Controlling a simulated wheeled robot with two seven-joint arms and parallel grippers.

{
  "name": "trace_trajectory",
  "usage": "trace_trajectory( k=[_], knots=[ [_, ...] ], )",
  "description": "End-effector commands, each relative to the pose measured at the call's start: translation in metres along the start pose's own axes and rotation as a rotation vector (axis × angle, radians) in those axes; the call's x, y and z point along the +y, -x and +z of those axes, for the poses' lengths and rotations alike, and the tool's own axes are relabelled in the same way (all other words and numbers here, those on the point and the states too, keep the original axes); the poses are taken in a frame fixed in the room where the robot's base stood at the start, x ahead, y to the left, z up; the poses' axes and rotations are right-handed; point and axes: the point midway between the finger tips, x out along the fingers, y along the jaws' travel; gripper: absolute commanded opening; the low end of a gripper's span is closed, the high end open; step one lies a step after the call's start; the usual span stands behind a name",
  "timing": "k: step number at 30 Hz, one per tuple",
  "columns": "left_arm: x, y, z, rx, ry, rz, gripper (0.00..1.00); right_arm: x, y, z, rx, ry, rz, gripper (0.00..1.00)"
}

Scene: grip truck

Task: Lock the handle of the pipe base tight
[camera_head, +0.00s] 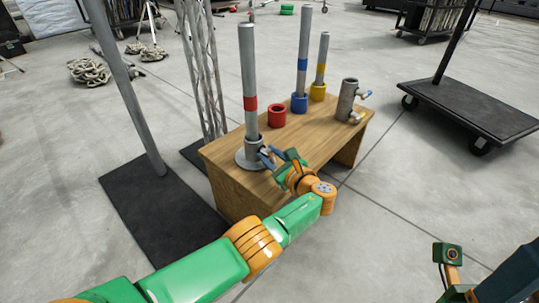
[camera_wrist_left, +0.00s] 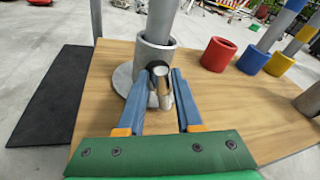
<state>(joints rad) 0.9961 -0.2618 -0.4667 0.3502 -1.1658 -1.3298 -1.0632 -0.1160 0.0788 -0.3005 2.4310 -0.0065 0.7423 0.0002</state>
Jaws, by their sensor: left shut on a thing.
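The pipe base (camera_head: 252,154) is a grey metal socket on a round flange at the left end of the wooden table; it also shows in the left wrist view (camera_wrist_left: 152,52). A grey pipe with a red band (camera_head: 248,80) stands upright in it. The handle (camera_wrist_left: 160,85) is a shiny metal piece on the near side of the base. My left gripper (camera_head: 267,155) is at the base, its two blue fingers (camera_wrist_left: 163,100) on either side of the handle and shut on it. My right arm shows at the lower right; its fingers are out of view.
The wooden table (camera_head: 230,187) also holds a red ring (camera_head: 277,115), a blue-banded pipe (camera_head: 303,55), a yellow-banded pipe (camera_head: 322,65) and a grey clamp post (camera_head: 347,100). A metal pole (camera_head: 125,90) and truss (camera_head: 203,70) stand left. A black cart (camera_head: 470,105) is right.

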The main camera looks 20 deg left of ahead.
Motion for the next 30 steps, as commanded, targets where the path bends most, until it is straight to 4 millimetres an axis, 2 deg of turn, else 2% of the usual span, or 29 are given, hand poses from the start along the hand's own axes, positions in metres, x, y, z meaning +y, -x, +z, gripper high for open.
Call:
trace_trajectory(
  k=[5,6,8,17,21,25,30],
  knots=[
    [0.004,-0.001,-0.003,0.004,-0.005,0.012,0.00,0.000,0.000,0.000,0.000,0.000,0.000,0.50],
    [0.004,-0.001,-0.003,0.004,-0.005,0.012,0.45,0.000,0.000,0.000,0.000,0.000,0.000,0.50],
    [0.004,-0.001,-0.002,0.003,-0.004,0.010,0.60,0.000,0.000,0.000,0.000,0.000,0.000,0.50],
    [0.001,0.002,0.000,0.002,-0.001,0.004,0.60,0.000,-0.003,0.000,0.001,0.001,0.000,0.50],
    [-0.001,0.028,0.006,0.004,-0.003,0.004,0.60,-0.001,-0.015,0.005,-0.085,0.008,-0.003,0.50],
    [0.001,0.054,0.003,0.003,-0.004,0.006,0.60,-0.002,-0.018,0.010,-0.147,0.012,-0.004,0.50],
    [0.003,0.070,0.000,0.002,-0.003,0.007,0.60,-0.003,-0.016,0.013,-0.177,0.014,-0.004,0.50]
  ],
)
